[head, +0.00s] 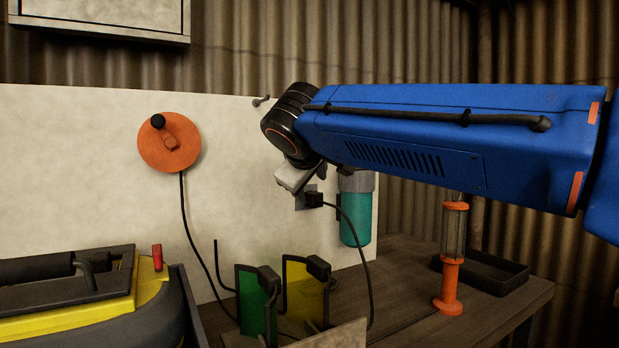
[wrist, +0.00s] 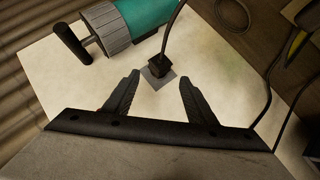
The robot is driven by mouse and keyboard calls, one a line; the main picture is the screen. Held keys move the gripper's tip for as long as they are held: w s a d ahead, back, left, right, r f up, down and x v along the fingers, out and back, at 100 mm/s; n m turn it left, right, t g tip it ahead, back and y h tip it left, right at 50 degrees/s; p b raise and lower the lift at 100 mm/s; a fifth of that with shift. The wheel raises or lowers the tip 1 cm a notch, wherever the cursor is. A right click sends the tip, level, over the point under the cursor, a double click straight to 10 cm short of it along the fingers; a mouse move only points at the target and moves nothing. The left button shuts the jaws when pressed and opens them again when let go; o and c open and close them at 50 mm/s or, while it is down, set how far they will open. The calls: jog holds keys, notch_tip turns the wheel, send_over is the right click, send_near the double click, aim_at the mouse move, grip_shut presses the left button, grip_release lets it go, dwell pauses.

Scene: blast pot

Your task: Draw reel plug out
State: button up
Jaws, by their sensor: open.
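The black reel plug (head: 314,199) sits in a grey square socket plate (head: 303,203) on the pale panel, and its black cable arcs down to the right. In the wrist view the plug (wrist: 158,67) stands on its plate beyond and between the fingertips. My gripper (wrist: 159,80) is open and empty, with one black finger on either side of the plug's line; I cannot tell the remaining gap. In the head view my gripper (head: 294,178) is just up and left of the plug, its fingers mostly hidden. The orange reel (head: 180,153) hangs further left.
A teal cylinder with a grey cap (head: 355,217) is mounted right beside the plug. Green (head: 253,302) and yellow (head: 300,285) plates stand below. An orange lamp (head: 452,272) and black tray (head: 492,271) are on the bench. A yellow-black case (head: 110,312) is front left.

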aim_at(313, 196)
jog(key=x, duration=0.9)
jog(key=c, duration=1.2)
jog(key=shift+c, duration=0.2)
jog(key=shift+s+d, duration=0.5)
jog(key=shift+s, duration=0.15)
jog(key=shift+s+d, duration=0.5)
jog(key=shift+s, duration=0.3)
jog(key=shift+s+d, duration=0.55)
jog(key=shift+s, duration=0.25)
